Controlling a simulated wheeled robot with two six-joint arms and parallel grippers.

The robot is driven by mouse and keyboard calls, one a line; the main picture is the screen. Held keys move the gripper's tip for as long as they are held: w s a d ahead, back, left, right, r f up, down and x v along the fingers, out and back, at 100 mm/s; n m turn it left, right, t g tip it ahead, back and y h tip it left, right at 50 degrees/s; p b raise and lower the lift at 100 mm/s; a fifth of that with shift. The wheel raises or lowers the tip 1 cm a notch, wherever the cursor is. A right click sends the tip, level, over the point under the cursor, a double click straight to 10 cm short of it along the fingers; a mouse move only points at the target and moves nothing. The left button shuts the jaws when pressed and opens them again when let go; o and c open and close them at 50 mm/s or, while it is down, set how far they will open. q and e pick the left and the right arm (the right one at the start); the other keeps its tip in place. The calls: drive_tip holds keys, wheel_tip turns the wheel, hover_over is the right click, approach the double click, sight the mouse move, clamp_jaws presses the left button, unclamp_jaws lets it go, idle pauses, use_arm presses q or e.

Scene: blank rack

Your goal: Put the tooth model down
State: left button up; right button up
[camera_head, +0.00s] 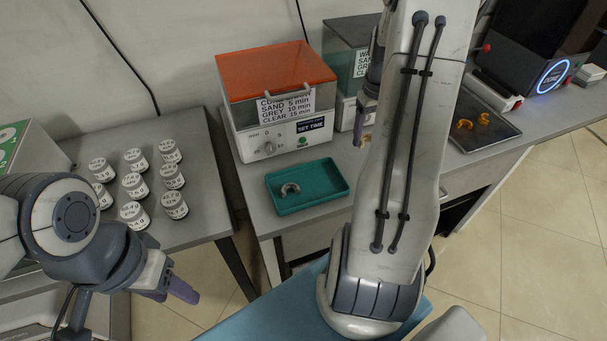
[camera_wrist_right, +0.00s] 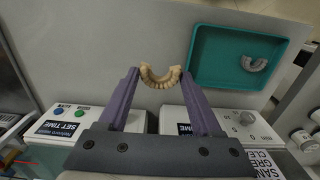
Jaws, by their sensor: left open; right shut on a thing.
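My right gripper (camera_wrist_right: 160,75) is shut on a beige, horseshoe-shaped tooth model (camera_wrist_right: 160,80), held between its purple fingertips in the right wrist view. Behind it lies the bare grey bench top; its exact height over the bench is hard to tell. In the head view the right arm hides most of this gripper, and only a bit of the model (camera_head: 365,141) shows. A teal tray (camera_head: 325,201) stands left of the held model there, with a grey tooth model (camera_head: 289,189) lying in it. My left gripper (camera_head: 180,291) is open and empty at the lower left.
An orange-lidded curing unit (camera_head: 275,75) stands behind the teal tray, with a teal-windowed wash unit (camera_head: 347,62) beside it. A dark tray (camera_head: 487,132) with orange pieces lies right of my right arm. Several labelled jars (camera_head: 134,186) stand on the left table. Bench around the teal tray is clear.

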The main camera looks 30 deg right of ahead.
hover_over(323, 182)
wheel_tip(323, 182, down, 7)
drive_tip(key=shift+r, duration=0.1)
drive_tip(key=shift+f, duration=2)
drive_tip(key=shift+f, duration=0.1)
drive_tip(key=o, duration=1)
